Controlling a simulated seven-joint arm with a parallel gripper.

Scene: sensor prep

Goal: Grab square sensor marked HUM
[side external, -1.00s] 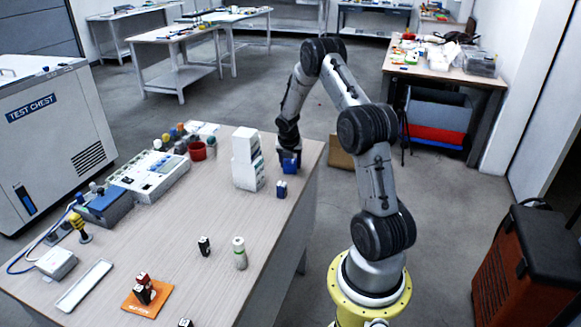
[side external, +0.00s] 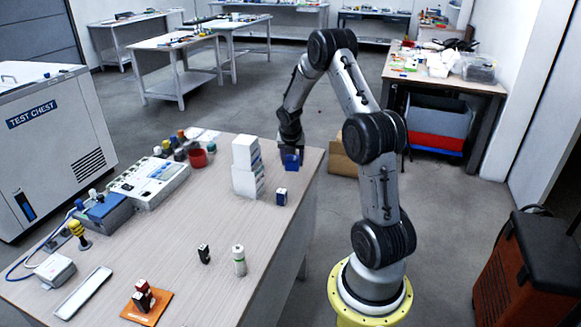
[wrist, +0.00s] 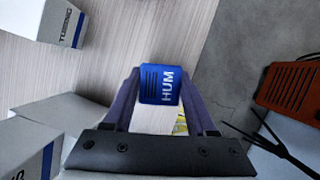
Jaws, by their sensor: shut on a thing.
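The square sensor marked HUM is a blue block with white lettering in the wrist view (wrist: 161,84). My gripper (wrist: 160,78) is shut on it, one finger on each side, and the HUM face is plainly visible. In the side external view my gripper (side external: 290,158) is at the far right part of the table, beside the white box stack, with the blue sensor (side external: 291,161) between its fingers. The sensor appears slightly above the table there, its underside partly unclear. Another small dark blue block (side external: 281,196) stands apart, nearer the camera.
Stacked white boxes (side external: 245,168) stand close left of my gripper. A red cup (side external: 198,158) and a grey instrument (side external: 150,178) are further left. A white cylinder (side external: 239,261), a small black block (side external: 204,254) and an orange mat (side external: 158,305) are nearer. The table's right edge is close.

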